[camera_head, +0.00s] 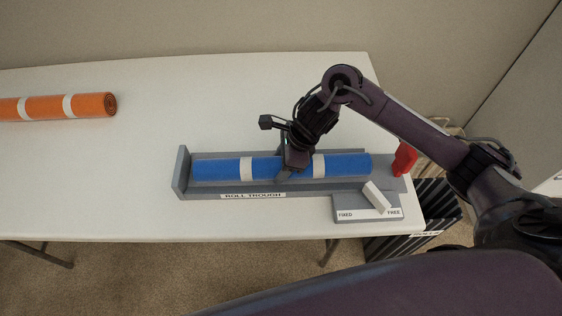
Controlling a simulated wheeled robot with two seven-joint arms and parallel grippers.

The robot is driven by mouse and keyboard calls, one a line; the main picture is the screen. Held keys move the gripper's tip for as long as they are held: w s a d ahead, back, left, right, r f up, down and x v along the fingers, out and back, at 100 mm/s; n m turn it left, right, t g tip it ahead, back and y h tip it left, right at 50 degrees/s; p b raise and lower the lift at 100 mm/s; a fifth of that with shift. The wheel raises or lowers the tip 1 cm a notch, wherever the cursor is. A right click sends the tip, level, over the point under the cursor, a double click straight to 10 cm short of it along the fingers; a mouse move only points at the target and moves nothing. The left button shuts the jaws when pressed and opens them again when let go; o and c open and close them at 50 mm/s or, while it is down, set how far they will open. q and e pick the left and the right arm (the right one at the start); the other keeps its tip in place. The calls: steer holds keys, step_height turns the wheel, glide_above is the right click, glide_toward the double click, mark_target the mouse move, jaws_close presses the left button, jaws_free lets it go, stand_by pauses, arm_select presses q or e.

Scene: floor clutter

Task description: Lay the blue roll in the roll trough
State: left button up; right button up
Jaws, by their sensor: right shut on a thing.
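The blue roll (215,169) with two white bands lies lengthwise in the grey roll trough (181,170), or just over its bed; I cannot tell whether it touches the bottom. The trough's front carries the label "ROLL TROUGH". My right gripper (287,172) is shut on the middle of the blue roll, between the white bands, and comes down from above. Its fingers hide part of the roll. My left gripper is not in view.
An orange roll (66,106) with white bands lies at the table's left. A white lever (376,197) sits on a plate marked FIXED and FREE, at the trough's front right. A red part (404,159) stands at the trough's right end.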

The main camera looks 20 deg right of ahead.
steer(key=shift+f+b, duration=0.25)
steer(key=shift+b, duration=0.1)
steer(key=o, duration=1.6)
steer(key=shift+s, duration=0.1)
steer(key=shift+r+p, duration=1.55)
steer(key=shift+r, duration=1)
steer(key=shift+r+p, duration=1.75)
steer(key=shift+r, duration=0.75)
steer(key=shift+p+v, duration=0.35)
steer(key=shift+v, duration=3.5)
